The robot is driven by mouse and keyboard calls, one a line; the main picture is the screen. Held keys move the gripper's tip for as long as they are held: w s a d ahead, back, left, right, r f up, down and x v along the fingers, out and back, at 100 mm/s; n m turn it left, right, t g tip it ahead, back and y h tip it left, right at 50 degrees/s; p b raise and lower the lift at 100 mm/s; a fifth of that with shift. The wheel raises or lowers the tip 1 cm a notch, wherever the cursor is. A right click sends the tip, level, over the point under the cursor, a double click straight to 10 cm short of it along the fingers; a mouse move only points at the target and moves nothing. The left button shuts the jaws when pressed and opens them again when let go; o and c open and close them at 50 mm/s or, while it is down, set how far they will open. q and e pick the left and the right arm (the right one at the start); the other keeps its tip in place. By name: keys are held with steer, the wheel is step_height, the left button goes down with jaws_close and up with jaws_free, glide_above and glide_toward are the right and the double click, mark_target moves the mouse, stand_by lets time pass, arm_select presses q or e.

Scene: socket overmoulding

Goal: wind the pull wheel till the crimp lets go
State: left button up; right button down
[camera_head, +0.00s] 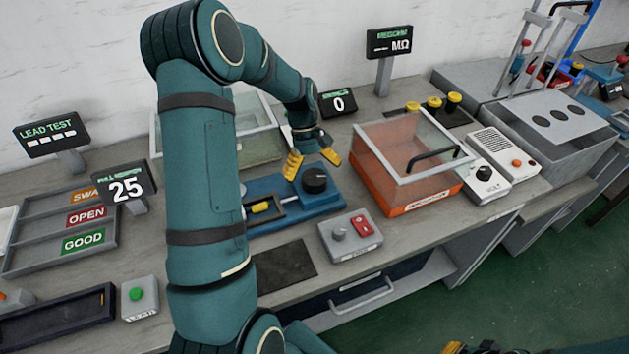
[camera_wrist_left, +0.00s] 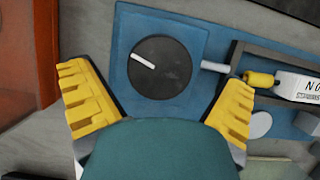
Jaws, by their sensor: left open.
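The pull wheel (camera_head: 315,180) is a black round knob with a white pointer line, on a blue puller base (camera_head: 328,198). It also shows in the left wrist view (camera_wrist_left: 160,68), its white line pointing to the upper left. A rod runs from the wheel's side to a yellow crimp piece (camera_wrist_left: 258,79), also seen in the head view (camera_head: 260,207). My left gripper (camera_head: 311,163) is open, with its yellow fingers above and on either side of the wheel, apart from it. Part of my right gripper (camera_head: 470,348) shows at the bottom edge; its jaws are cut off.
A display (camera_head: 125,187) reads 25; another (camera_head: 339,103) behind the gripper reads 0. An orange box with a clear lid (camera_head: 412,150) stands right of the puller. A grey switch box (camera_head: 350,236) with a red switch sits in front.

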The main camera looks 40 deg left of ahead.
arm_select(q)
steer(key=shift+x, duration=1)
steer(key=c, duration=1.3)
steer(key=shift+o, duration=0.2)
